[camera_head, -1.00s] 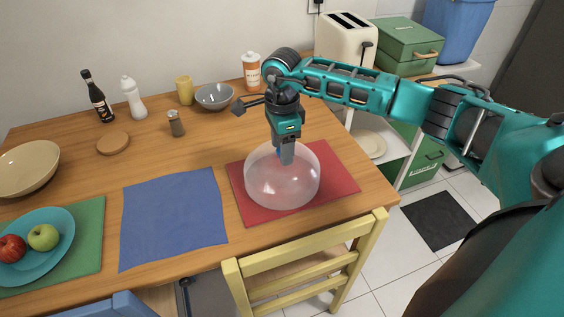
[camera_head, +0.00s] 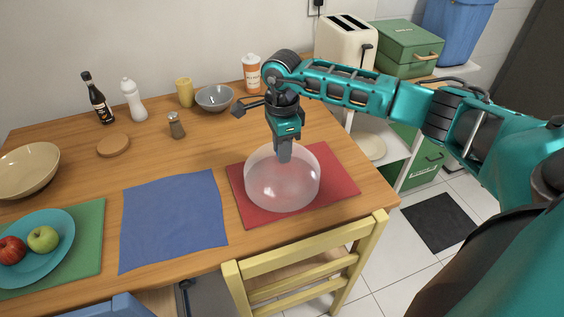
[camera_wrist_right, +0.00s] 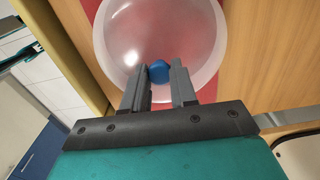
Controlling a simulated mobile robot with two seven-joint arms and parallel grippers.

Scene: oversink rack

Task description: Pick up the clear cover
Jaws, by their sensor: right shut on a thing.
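The clear cover (camera_head: 281,187) is a see-through dome over the red placemat (camera_head: 342,181) on the table's right side. In the right wrist view the cover (camera_wrist_right: 118,38) shows as a round bowl shape with a blue knob (camera_wrist_right: 158,72) at its top. My right gripper (camera_head: 284,157) points down at the top of the cover. In the right wrist view its fingers (camera_wrist_right: 159,82) stand on either side of the blue knob, shut on it. Whether the cover's rim touches the placemat is hard to tell. My left gripper is not in view.
A blue placemat (camera_head: 172,218) lies to the left, and a teal plate (camera_head: 40,265) with apples lies further left. A yellow chair (camera_head: 305,263) stands at the front edge. A grey bowl (camera_head: 215,97), a pepper mill (camera_head: 176,126) and bottles stand behind.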

